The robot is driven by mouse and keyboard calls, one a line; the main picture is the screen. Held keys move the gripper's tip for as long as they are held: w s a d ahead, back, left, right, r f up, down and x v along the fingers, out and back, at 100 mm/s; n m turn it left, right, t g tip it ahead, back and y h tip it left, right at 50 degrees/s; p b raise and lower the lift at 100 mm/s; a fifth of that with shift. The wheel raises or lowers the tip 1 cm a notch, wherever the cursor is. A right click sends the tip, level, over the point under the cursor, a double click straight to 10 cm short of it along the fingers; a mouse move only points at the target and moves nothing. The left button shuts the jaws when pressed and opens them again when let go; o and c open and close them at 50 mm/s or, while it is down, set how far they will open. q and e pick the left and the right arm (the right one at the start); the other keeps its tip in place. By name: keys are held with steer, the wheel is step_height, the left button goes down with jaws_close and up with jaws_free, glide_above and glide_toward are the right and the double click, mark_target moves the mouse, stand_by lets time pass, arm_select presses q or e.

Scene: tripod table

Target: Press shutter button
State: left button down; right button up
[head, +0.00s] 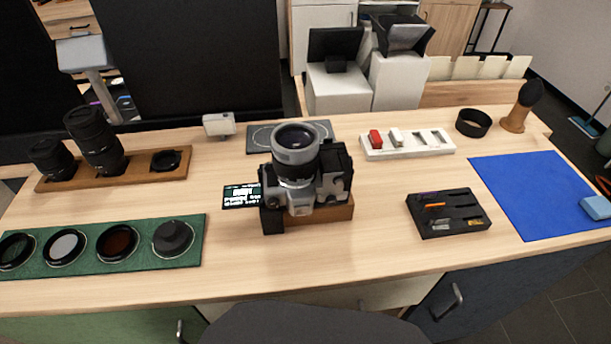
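A silver and black camera (325,186) with a large upward-tilted lens (295,152) sits on a wooden block (322,211) in the middle of the table. The shutter button is too small to make out. Neither of my grippers shows in the head view.
A small dark display card (241,196) lies left of the camera. A green mat (136,268) with round filters is at the front left, and lenses stand on a wooden board (137,178) behind it. A black tray (447,212), white battery tray (408,152) and blue cloth (535,195) are on the right.

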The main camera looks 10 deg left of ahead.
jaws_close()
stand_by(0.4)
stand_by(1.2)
